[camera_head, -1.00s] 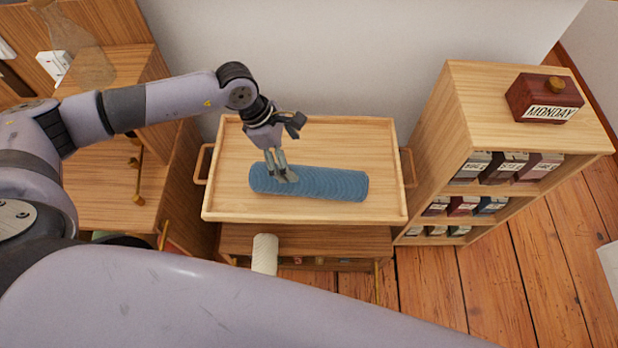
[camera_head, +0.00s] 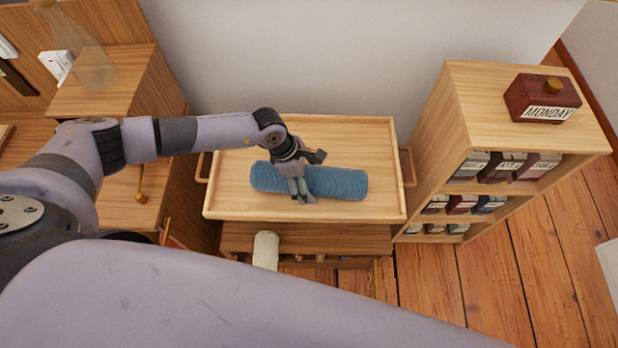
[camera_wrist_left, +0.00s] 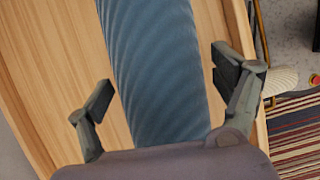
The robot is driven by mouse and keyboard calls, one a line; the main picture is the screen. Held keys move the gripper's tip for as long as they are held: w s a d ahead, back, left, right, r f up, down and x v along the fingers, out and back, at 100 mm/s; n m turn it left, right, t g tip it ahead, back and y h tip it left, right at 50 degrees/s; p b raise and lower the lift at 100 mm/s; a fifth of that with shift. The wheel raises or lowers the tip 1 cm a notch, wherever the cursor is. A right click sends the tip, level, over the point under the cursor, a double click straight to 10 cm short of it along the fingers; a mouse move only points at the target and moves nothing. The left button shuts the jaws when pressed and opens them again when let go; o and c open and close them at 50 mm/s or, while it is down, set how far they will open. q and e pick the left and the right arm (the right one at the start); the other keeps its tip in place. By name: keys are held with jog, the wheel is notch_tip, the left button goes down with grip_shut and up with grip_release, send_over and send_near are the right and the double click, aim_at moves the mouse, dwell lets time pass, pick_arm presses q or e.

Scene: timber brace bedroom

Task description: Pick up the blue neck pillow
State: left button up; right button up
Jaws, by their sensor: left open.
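The blue neck pillow (camera_head: 338,183) is a ribbed cylinder lying on its side on a wooden tray (camera_head: 345,135). My left gripper (camera_head: 303,198) is over the pillow, left of its middle, and hides part of it. In the left wrist view the pillow (camera_wrist_left: 160,70) runs between the two spread fingers of the left gripper (camera_wrist_left: 165,95), with a gap on the left side. The left gripper is open and holds nothing. My right gripper is not in view.
The tray has raised rims and side handles, on a wooden stand. A wooden shelf (camera_head: 455,110) stands close on the right, with a red MONDAY block (camera_head: 541,100) on top. A glass bottle (camera_head: 85,60) stands on the left cabinet. A white roll (camera_head: 266,250) lies below the tray.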

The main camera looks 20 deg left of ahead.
pick_arm(q)
jog(key=shift+c, duration=0.3)
jog(key=c, duration=1.1)
jog(key=shift+c, duration=0.3)
jog(key=shift+r, duration=0.1)
